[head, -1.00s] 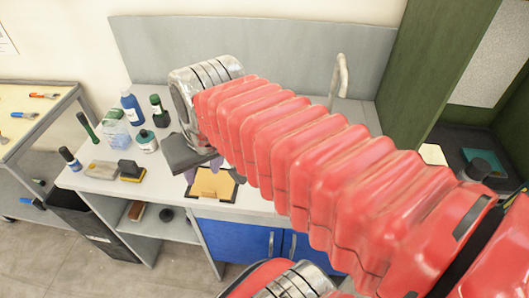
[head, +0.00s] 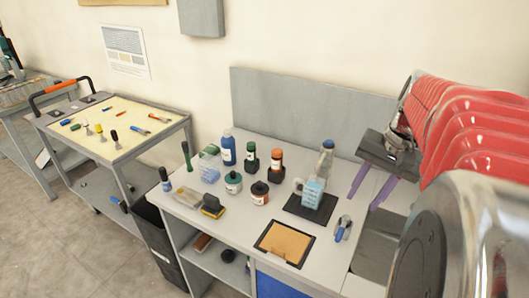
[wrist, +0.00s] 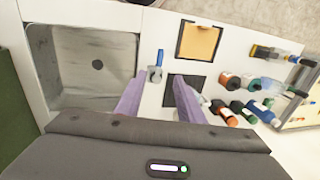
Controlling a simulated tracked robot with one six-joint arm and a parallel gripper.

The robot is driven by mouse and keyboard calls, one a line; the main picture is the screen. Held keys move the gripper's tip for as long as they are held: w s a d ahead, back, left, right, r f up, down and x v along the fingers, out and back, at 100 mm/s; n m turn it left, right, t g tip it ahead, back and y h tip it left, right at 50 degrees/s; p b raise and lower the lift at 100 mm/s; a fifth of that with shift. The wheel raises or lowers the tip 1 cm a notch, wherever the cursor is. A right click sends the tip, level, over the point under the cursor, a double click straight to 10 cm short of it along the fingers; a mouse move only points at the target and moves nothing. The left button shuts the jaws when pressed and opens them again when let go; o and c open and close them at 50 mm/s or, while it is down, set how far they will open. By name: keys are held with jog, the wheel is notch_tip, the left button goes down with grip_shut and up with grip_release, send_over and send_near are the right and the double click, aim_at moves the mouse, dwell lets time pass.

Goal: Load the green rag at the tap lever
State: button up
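I see no green rag in either current view, and no tap or lever can be made out. The grey sink basin (wrist: 62,62) with its dark drain is at the upper left of the wrist view; part of the basin (head: 376,240) also shows in the head view, beside my arm. My gripper (wrist: 158,98) has two purple fingers, spread apart with nothing between them. In the head view my gripper (head: 372,185) hangs over the right part of the counter, close to the sink.
A clipboard (head: 285,243), a blue-handled tool (head: 342,229) and a dark mat (head: 297,207) bearing a clear container (head: 313,192) lie on the counter. Several bottles stand left of them. A trolley (head: 115,130) with tools is further left; a black bin (head: 157,240) stands below the counter.

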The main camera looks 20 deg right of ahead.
aim_at(341, 231)
dwell(0.3)
jog(key=f, duration=0.4)
jog(key=w+a+f, duration=0.1)
jog(key=f, duration=0.4)
jog(key=w+f, duration=0.1)
jog(key=f, duration=0.3)
jog(key=shift+w+a+f, duration=0.1)
jog(key=shift+a+f, duration=0.15)
jog(key=shift+a, duration=0.05)
jog(key=shift+c, duration=0.5)
grip_shut()
